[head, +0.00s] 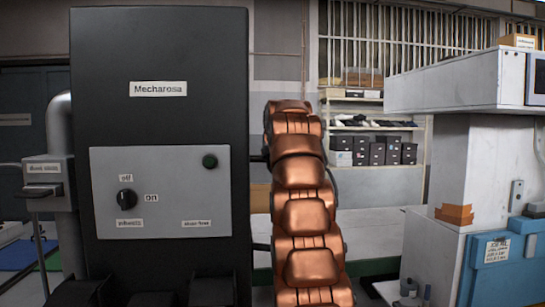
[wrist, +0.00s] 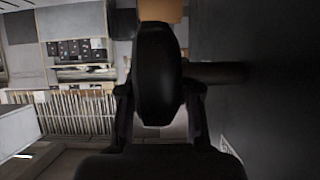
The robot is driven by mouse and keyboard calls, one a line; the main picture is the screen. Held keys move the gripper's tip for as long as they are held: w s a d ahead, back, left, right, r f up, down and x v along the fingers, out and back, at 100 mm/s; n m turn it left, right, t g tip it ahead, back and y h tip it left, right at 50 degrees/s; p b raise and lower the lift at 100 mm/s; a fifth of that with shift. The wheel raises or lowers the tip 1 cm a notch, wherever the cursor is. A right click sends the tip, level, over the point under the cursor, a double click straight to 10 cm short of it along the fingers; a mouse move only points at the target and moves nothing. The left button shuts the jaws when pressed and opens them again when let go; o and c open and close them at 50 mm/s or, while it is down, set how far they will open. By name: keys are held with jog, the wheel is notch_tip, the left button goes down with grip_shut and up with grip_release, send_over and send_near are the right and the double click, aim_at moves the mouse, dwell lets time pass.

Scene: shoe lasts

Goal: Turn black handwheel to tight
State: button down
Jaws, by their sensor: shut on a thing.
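The black handwheel (wrist: 158,75) is seen almost edge-on in the middle of the wrist view. A dark shaft (wrist: 218,73) runs from it rightward to the side of the black cabinet (wrist: 275,80). My gripper (wrist: 158,92) is shut on the handwheel, with one finger on each side of its rim. In the head view, the Mecharosa cabinet (head: 170,50) stands left of centre. The handwheel and gripper cannot be made out there; a copper-coloured segmented shape covers the area right of the cabinet.
The cabinet's grey panel (head: 170,235) carries a black off/on knob (head: 126,199) and a dark green button (head: 210,161). Shelves of boxes (head: 372,151) stand at the back. A white machine (head: 480,155) with a blue box (head: 495,262) stands to the right.

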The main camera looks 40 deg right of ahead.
jog(key=c, duration=0.8)
grip_release()
jog(key=shift+v, duration=0.95)
jog(key=v, duration=1)
jog(key=shift+f, duration=0.1)
